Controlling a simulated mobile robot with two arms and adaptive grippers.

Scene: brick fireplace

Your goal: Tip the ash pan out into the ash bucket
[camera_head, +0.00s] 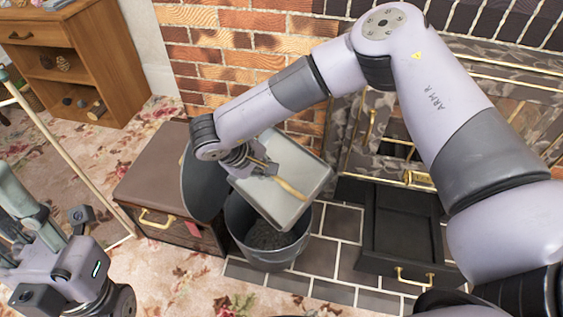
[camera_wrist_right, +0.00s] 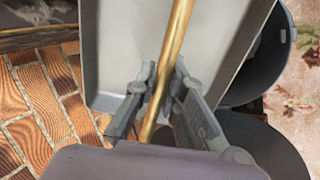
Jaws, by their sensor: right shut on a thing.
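The ash pan (camera_head: 298,172) is a pale grey metal tray with a raised rim. It hangs steeply tilted above the ash bucket (camera_head: 272,261), its low edge over the opening. My right gripper (camera_head: 263,168) is shut on the pan's brass handle (camera_head: 289,188). In the right wrist view the gripper (camera_wrist_right: 162,85) grips this brass bar (camera_wrist_right: 178,38), and the pan (camera_wrist_right: 125,40) behind it looks bare. Dark grey ash (camera_head: 268,237) lies in the bucket.
A dark grey round lid (camera_head: 203,187) stands beside the bucket. A brown chest (camera_head: 150,178) is on the left. A black drawer (camera_head: 402,225) with a brass handle stands out below the fireplace at right. A wooden cabinet (camera_head: 105,58) is at the back left.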

